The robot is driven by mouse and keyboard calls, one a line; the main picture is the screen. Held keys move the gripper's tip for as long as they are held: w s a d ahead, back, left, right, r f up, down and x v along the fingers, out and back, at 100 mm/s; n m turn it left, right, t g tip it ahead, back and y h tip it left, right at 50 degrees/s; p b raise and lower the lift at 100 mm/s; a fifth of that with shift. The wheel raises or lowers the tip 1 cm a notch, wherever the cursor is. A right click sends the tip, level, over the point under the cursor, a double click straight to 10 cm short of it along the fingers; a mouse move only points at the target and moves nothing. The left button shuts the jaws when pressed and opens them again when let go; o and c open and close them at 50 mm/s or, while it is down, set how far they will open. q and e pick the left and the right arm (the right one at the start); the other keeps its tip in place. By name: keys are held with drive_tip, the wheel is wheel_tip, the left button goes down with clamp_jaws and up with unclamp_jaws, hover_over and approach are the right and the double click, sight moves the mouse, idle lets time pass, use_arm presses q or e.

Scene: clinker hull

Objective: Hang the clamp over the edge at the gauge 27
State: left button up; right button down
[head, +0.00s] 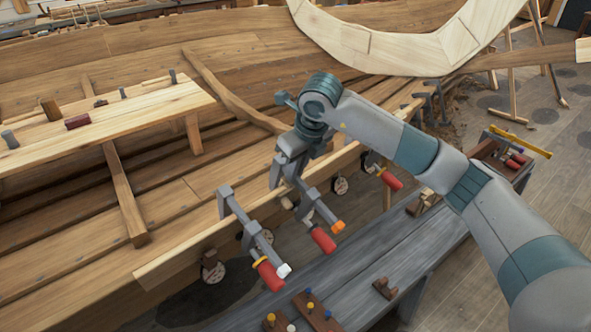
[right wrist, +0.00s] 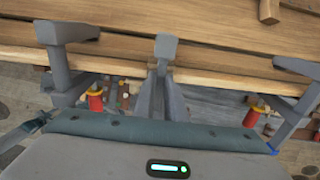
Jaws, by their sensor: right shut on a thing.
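My right gripper (head: 292,160) is shut on a grey clamp (head: 312,200) with a red handle and an orange end. The clamp is at the hull's upper plank edge (head: 186,256), its handle hanging on the outer side. In the right wrist view, my right gripper (right wrist: 160,100) holds the clamp (right wrist: 165,48), whose upper jaw reaches over the plank edge; I cannot tell whether it touches the wood. Round gauges hang below the edge, one at the left (head: 212,268) and one right of the held clamp (head: 340,185); their numbers are unreadable. My left gripper is not in view.
Another clamp (head: 250,236) hangs on the edge left of the held one, and a third (head: 388,178) to the right. A grey bench (head: 355,262) with pegged blocks stands below. A plank bench (head: 150,105) is inside the hull.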

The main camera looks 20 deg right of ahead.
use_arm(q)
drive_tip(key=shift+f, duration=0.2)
use_arm(e)
drive_tip(key=shift+s+d+f, duration=0.1)
drive_tip(key=shift+s, duration=0.05)
drive_tip(key=c, duration=1.7)
unclamp_jaws()
drive_tip(key=shift+f, duration=0.1)
